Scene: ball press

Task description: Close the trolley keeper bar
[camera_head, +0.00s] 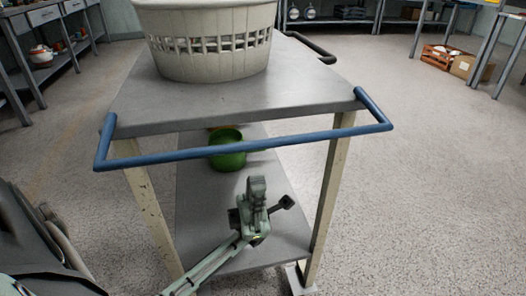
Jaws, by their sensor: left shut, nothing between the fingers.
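The trolley's grey top (300,75) fills the upper middle of the view. A blue bar (240,146) runs across its near end, out in front of the edge. The bar's arms join the trolley near its two front corners, and it looks roughly level with the top. I take it for the keeper bar. My left gripper (257,185) is shut and empty, below the middle of the bar and in front of the lower shelf. It appears apart from the bar. My right gripper is out of view.
A pale slotted basket (205,45) stands on the trolley top. A green pot (227,153) sits on the lower shelf (200,200). A black handle (312,47) shows at the far end. Open floor (440,190) lies to the right, with crates (447,60) farther back.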

